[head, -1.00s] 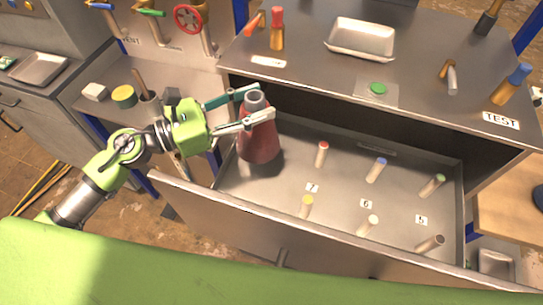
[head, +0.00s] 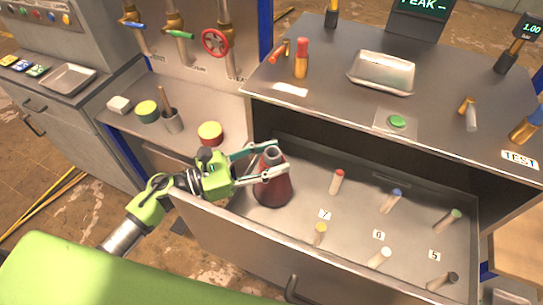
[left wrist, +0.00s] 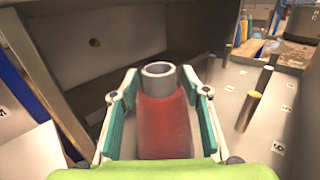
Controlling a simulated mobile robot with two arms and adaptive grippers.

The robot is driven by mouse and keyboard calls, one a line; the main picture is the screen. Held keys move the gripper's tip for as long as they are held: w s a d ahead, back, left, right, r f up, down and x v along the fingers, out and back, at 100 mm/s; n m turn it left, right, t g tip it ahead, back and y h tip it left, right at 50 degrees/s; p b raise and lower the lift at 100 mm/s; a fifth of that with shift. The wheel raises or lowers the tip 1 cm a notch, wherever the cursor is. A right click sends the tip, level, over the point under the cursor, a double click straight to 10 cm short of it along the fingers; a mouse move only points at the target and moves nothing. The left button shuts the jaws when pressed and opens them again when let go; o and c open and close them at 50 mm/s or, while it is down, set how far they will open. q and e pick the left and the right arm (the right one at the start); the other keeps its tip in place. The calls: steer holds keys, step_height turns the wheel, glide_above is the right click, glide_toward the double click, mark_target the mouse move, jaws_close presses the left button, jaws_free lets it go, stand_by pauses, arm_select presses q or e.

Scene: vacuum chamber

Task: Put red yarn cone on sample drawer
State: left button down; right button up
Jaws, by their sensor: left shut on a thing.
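The red yarn cone (head: 272,188) is dark red with a grey tube top. It stands upright at the left end of the open sample drawer (head: 300,222). My left gripper (head: 280,160) is shut on the cone near its top, one finger on each side. In the left wrist view the cone (left wrist: 164,115) sits between the green finger pads, and its base is hidden by my gripper. Whether the cone's base touches the drawer floor is hard to tell. My right gripper is not in view.
Several capped vials stand in the drawer, such as a red-capped one (head: 338,181) and a yellow-capped one (head: 319,234). The worktop above holds a metal tray (head: 382,72) and a green button (head: 397,121). A yellow-and-red tin (head: 210,134) stands on the left shelf.

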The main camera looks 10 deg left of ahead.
mark_target(261, 164)
arm_select(q)
steer(key=shift+f, duration=0.1)
steer(key=c, duration=1.2)
jaws_free()
steer(key=shift+r, duration=0.2)
steer(key=b+v, duration=0.1)
steer(key=v, duration=0.1)
steer(key=f+b+v, duration=0.1)
steer(key=v, duration=0.1)
steer(key=shift+r+b+v, duration=0.25)
steer(key=shift+b+v, duration=0.65)
steer(key=shift+v, duration=1.1)
steer(key=shift+r+b+v, duration=0.2)
steer(key=shift+b+v, duration=0.65)
steer(key=shift+v, duration=1.15)
